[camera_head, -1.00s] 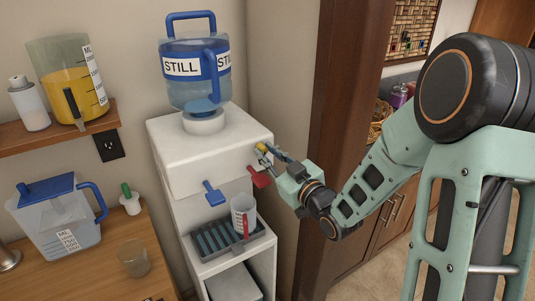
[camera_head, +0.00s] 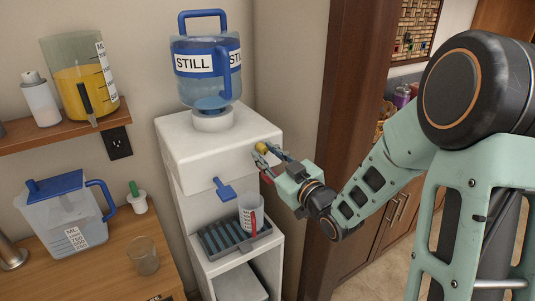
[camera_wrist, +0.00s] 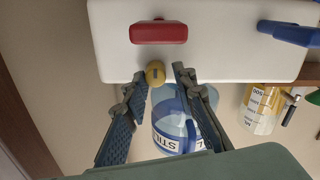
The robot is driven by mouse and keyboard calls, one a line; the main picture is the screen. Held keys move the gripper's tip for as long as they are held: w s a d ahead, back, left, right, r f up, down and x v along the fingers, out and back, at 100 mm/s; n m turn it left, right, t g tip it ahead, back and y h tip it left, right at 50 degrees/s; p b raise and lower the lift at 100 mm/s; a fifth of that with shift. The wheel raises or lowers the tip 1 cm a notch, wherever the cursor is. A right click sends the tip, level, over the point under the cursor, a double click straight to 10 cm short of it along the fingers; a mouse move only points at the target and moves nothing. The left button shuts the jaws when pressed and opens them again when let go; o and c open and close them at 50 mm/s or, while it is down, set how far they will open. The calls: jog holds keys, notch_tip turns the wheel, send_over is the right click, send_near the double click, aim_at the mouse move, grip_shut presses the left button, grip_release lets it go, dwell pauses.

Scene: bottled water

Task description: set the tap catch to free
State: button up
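A white water dispenser (camera_head: 195,150) stands in the middle, with a blue tap (camera_head: 224,188) and a red tap (camera_head: 266,178) on its front. The red tap is mostly hidden by my gripper in the head view, but shows whole in the wrist view (camera_wrist: 158,28). A small round yellow catch (camera_head: 262,148) with a dark mark sits beside the red tap; it also shows in the wrist view (camera_wrist: 155,73). My gripper (camera_wrist: 159,78) is open, its fingertips to either side of the catch, with a gap visible on the right finger's side. I cannot tell whether the left finger touches it.
A jug marked STILL (camera_head: 205,75) sits upside down on the dispenser. A measuring cup (camera_head: 250,214) stands on the drip tray (camera_head: 222,243) below the taps. A brown door frame (camera_head: 345,130) rises close to my arm on the right. A wooden counter (camera_head: 115,265) lies left.

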jog(key=shift+o, duration=1.1)
jog(key=v, duration=0.7)
jog(key=shift+s+d, duration=0.15)
jog(key=shift+s, duration=0.1)
